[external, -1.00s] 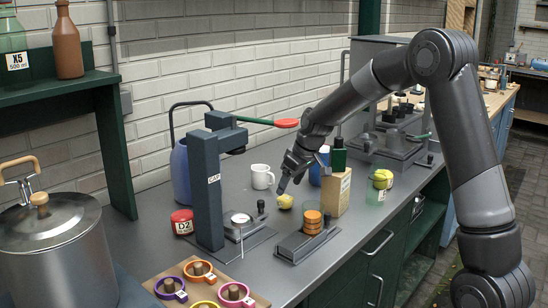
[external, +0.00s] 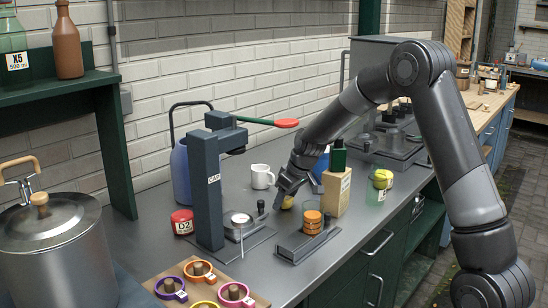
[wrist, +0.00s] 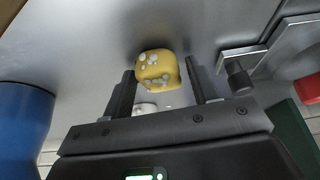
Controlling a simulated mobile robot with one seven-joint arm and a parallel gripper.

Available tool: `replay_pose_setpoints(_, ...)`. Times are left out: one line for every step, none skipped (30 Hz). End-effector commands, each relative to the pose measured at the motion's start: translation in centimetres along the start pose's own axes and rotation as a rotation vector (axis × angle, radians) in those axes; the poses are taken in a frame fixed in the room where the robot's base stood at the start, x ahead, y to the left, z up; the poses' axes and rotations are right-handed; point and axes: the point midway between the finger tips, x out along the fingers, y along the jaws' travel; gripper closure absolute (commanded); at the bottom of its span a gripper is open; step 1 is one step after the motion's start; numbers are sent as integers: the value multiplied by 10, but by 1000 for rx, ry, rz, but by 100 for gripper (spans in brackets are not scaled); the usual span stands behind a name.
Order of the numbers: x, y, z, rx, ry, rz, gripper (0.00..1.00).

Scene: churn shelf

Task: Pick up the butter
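The butter is a rounded yellow lump with pale specks (wrist: 158,72) on the grey bench top. In the wrist view it sits between the tips of my gripper's two fingers (wrist: 159,80), with small gaps visible at its sides. In the external view my gripper (external: 281,199) is low over the bench, pointing down at the butter (external: 288,202), which is partly hidden by the fingers. My gripper is open and does not hold the butter.
A glass with orange discs (external: 312,220) and a box (external: 337,192) with a green bottle (external: 338,158) stand right of the butter. A white mug (external: 262,176) is behind. A dark press (external: 208,190) with a red-tipped lever stands left.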

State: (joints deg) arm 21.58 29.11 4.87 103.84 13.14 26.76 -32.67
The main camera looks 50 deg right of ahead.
Motion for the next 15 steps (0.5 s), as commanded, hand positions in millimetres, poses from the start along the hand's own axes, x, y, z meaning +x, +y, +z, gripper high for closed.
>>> replay_pose_setpoints(0,0,0,0,0,0,50)
replay_pose_setpoints(0,0,0,0,0,0,52)
replay_pose_setpoints(0,0,0,0,0,0,56)
replay_pose_setpoints(0,0,0,0,0,0,58)
replay_pose_setpoints(0,0,0,0,0,0,61)
replay_pose_setpoints(0,0,0,0,0,0,64)
replay_pose_setpoints(0,0,0,0,0,0,66)
replay_pose_setpoints(0,0,0,0,0,0,69)
replay_pose_setpoints(0,0,0,0,0,0,72)
replay_pose_setpoints(0,0,0,0,0,0,75)
replay_pose_setpoints(0,0,0,0,0,0,77)
replay_pose_setpoints(0,0,0,0,0,0,80)
replay_pose_setpoints(0,0,0,0,0,0,82)
replay_pose_setpoints(0,0,0,0,0,0,82)
replay_pose_setpoints(0,0,0,0,0,0,82)
